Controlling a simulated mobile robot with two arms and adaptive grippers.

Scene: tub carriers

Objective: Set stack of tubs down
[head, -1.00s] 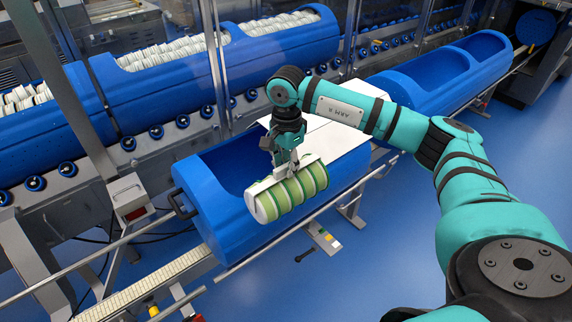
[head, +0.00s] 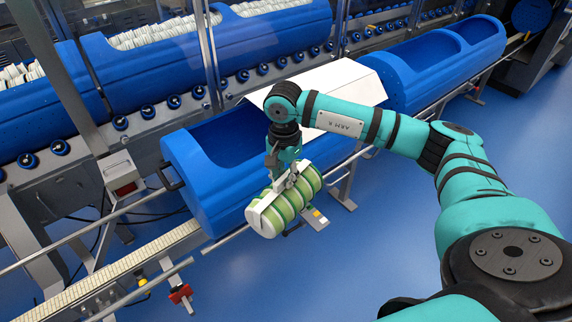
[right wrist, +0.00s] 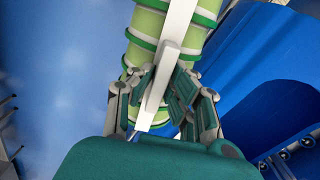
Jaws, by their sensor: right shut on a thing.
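My right gripper (head: 287,178) is shut on a stack of green-and-white tubs (head: 286,204), which lies on its side in the jaws. In the head view the stack hangs at the front right side of the nearest blue tub carrier (head: 200,187), overlapping its outer wall. The carrier's opening shows dark blue and no tubs are visible in it. In the right wrist view the fingers (right wrist: 165,98) close around a white bar along the stack (right wrist: 147,50). My left gripper is out of view.
A white sloped cover (head: 340,78) sits behind my right forearm. Another blue carrier (head: 440,62) stands farther along the line. A filled carrier (head: 150,72) stands on the back rollers. A metal rail (head: 215,245) runs along the front. Blue floor (head: 400,260) is open at front.

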